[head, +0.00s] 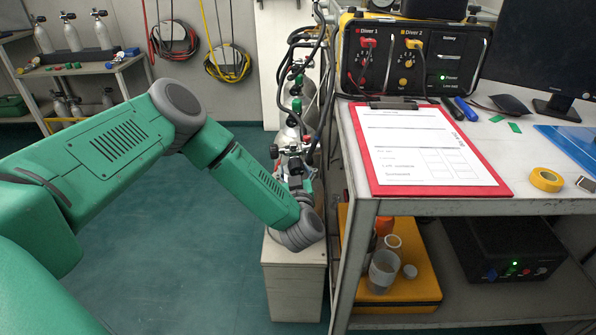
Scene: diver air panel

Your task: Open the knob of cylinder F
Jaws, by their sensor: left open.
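Several grey cylinders (287,136) with valves, hoses and fittings stand in a row against the left side of the workbench. No letter can be read on them, so I cannot tell which is cylinder F, and its knob cannot be singled out. My left arm comes in from the left and bends down to its grey wrist beside the row's near end. My left gripper (293,165) points away from me at the nearest valve fittings and is open. Its fingertips are small and mixed with the fittings, so contact with a knob cannot be told. My right gripper is out of view.
The workbench (450,207) on the right carries a red clipboard (432,189), a diver panel (412,58), a tape roll (546,180) and a monitor (540,50). A pale cabinet (293,282) stands below my wrist. Black hoses hang over the cylinders. The green floor at left is clear.

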